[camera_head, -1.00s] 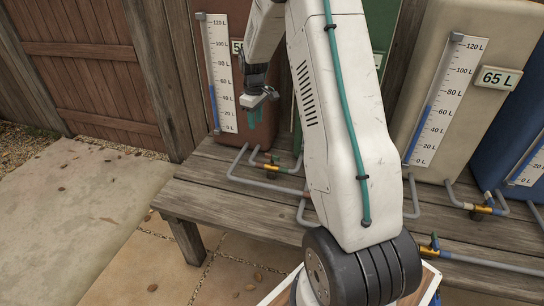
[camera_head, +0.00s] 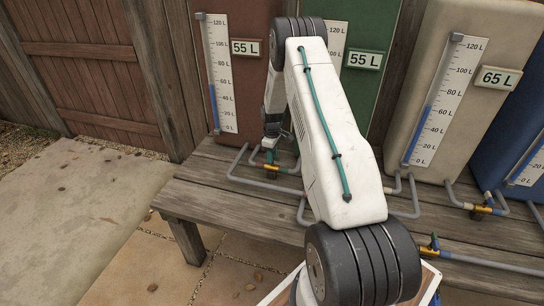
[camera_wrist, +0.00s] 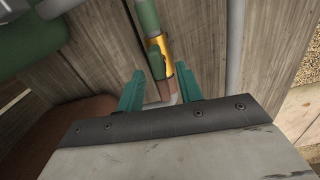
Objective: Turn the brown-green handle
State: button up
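The brown-green handle (camera_wrist: 157,62) shows in the wrist view as a green piece on a brass valve (camera_wrist: 165,48), with a brown part towards my gripper. My gripper (camera_wrist: 160,72) is open, its two teal fingers spread to the left and right of the lower part of the handle. I cannot tell whether either finger touches it. In the head view, my gripper (camera_head: 270,148) points down at the brass valve (camera_head: 271,166) in front of the brown-red tank (camera_head: 236,85); the handle there is mostly hidden by my gripper.
A green tank (camera_head: 368,80), a beige tank (camera_head: 440,150) and a blue tank (camera_head: 505,135) stand along the wooden bench (camera_head: 215,195). Grey pipes (camera_head: 245,180) run low over the bench. Another brass valve (camera_head: 483,208) sits at the right. Open paving lies left.

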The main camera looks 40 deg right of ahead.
jog(key=shift+f, duration=0.35)
grip_shut()
